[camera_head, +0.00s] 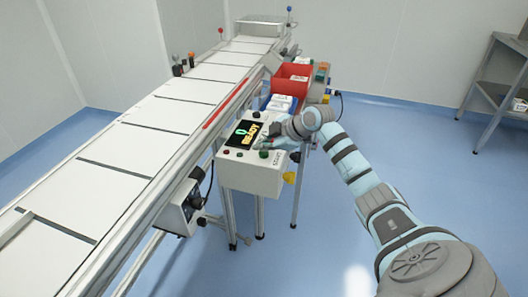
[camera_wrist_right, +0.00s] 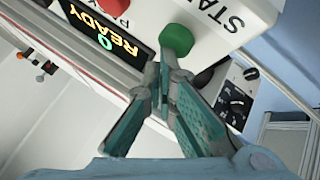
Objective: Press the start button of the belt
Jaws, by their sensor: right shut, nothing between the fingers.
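The control box (camera_head: 245,178) stands beside the long white belt (camera_head: 150,115). Its dark display (camera_head: 243,133) shows "READY" and 0, also readable in the right wrist view (camera_wrist_right: 108,30). A round green button (camera_wrist_right: 176,40) sits on the box face next to the word "START". My right gripper (camera_wrist_right: 166,68) is shut and empty, its fingertips right at the lower edge of the green button. I cannot tell whether they touch it. In the head view the right gripper (camera_head: 270,143) is over the right part of the box top. My left gripper is not in view.
A red bin (camera_head: 292,82) and other small containers stand behind the box along the belt. A motor box (camera_head: 182,207) hangs under the belt. A grey shelf (camera_head: 492,95) is at the far right. The blue floor right of the box is clear apart from my arm.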

